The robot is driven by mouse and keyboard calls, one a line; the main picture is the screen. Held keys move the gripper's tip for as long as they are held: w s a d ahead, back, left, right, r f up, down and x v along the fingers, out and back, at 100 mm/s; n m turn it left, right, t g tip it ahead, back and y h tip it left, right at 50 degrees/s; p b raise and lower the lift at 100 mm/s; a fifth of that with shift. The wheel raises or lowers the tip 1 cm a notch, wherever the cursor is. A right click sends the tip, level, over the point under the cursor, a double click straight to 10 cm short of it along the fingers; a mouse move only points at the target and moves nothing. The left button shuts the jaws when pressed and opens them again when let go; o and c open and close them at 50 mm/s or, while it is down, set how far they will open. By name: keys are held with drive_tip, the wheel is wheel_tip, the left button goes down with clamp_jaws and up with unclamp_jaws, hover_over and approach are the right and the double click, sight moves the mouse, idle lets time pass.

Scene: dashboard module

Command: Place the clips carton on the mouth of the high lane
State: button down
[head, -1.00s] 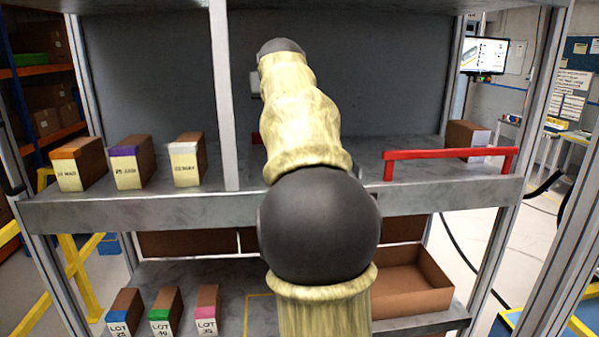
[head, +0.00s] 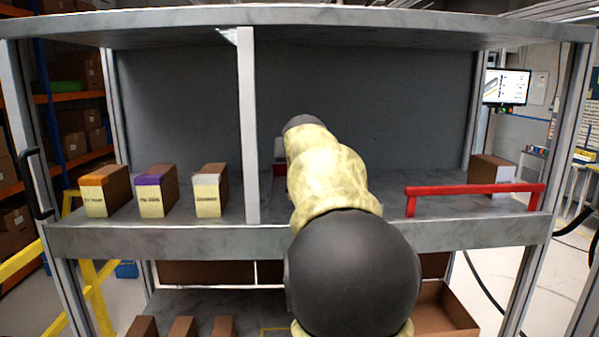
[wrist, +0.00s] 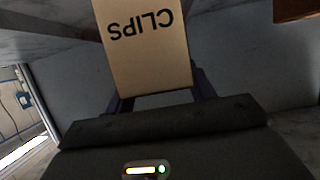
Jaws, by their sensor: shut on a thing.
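The clips carton (wrist: 143,52) is a tan box with "CLIPS" upside down in the wrist view. My gripper (wrist: 157,90) is shut on it, with dark purple fingers along its two sides. In the head view my arm hides the carton and most of the gripper. The arm reaches over the front edge of the upper shelf (head: 180,238), right of a pale upright post (head: 249,130). I cannot tell which part of the rack is the high lane or its mouth.
Left of the post stand cartons with orange (head: 106,191), purple (head: 157,191) and white (head: 210,190) tops. A red rail (head: 475,188) and a brown carton (head: 490,174) are at the right. An open brown tray (head: 445,308) and several cartons are below. A top board (head: 400,18) spans above.

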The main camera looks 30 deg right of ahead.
drive_tip(key=shift+f+p, duration=0.35)
drive_tip(key=shift+f, duration=1.6)
drive_tip(key=shift+f, duration=0.2)
drive_tip(key=c, duration=0.5)
unclamp_jaws()
drive_tip(key=shift+r, duration=0.15)
drive_tip(key=shift+s+a, duration=0.15)
drive_tip(key=shift+s, duration=0.05)
drive_tip(key=b+v, duration=0.5)
drive_tip(key=v, duration=0.6)
drive_tip(key=shift+s+a+r, duration=0.1)
drive_tip(key=shift+s+r, duration=0.1)
